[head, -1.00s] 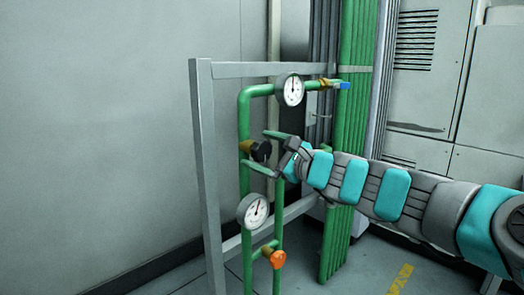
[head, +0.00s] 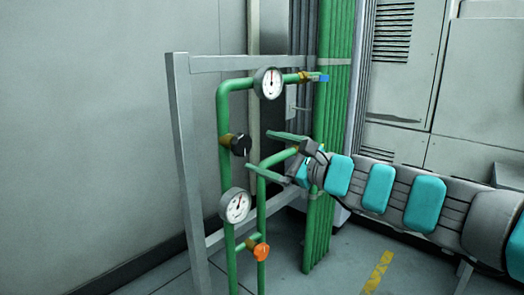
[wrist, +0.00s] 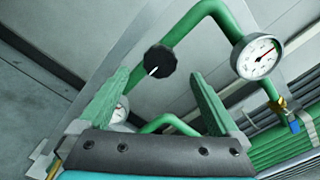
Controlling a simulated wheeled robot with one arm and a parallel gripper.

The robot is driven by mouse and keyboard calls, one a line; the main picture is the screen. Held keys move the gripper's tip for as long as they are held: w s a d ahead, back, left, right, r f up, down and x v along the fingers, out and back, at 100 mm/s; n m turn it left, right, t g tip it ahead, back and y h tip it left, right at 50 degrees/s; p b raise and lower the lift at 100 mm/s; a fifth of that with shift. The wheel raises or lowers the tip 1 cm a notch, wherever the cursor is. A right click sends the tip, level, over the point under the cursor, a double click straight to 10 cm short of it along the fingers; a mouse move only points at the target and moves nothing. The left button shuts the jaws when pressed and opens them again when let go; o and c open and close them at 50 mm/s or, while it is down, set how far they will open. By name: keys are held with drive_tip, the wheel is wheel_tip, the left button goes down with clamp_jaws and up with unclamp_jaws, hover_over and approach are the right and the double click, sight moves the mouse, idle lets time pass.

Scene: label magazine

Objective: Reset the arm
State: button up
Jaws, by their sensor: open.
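My gripper (head: 268,153) is open and empty, its two green fingers pointing left toward the pipe stand. The black knob (head: 240,145) on the left green pipe is just beyond the fingertips and apart from them. In the wrist view the black knob (wrist: 160,61) shows ahead, in the gap between my open fingers (wrist: 158,85). My arm reaches in from the right of the head view.
Green pipes (head: 225,120) on a grey frame (head: 183,150) carry an upper gauge (head: 270,83), a lower gauge (head: 235,205), an orange knob (head: 261,251) and a blue-handled valve (head: 320,77). Grey cabinets (head: 400,85) stand behind right. Floor at lower right looks clear.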

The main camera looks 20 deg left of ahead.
idle(0.3)
drive_tip(key=s+d+f+n+g+h+p, duration=0.2)
drive_tip(key=s+f+n, duration=0.2)
drive_tip(key=s+n, duration=0.3)
drive_tip(key=s+d+f+n+g+h+p, duration=0.1)
drive_tip(key=s+d+f+n+g+h, duration=0.2)
drive_tip(key=s, duration=0.6)
drive_tip(key=s+d+f+n+g+h+p, duration=0.1)
drive_tip(key=s+d+f+h, duration=0.3)
drive_tip(key=d, duration=0.5)
drive_tip(key=s+d+f+n+g+h+p, duration=0.1)
drive_tip(key=s+d+f+n+h, duration=0.1)
drive_tip(key=s+d+f, duration=0.5)
drive_tip(key=s+d+f+n+g+h+p, duration=0.1)
drive_tip(key=s+d+f+h, duration=0.4)
drive_tip(key=d, duration=0.7)
drive_tip(key=shift+s+d+f+n+g+h, duration=0.2)
drive_tip(key=shift+s+d+n+g+h, duration=0.15)
drive_tip(key=shift+s, duration=0.55)
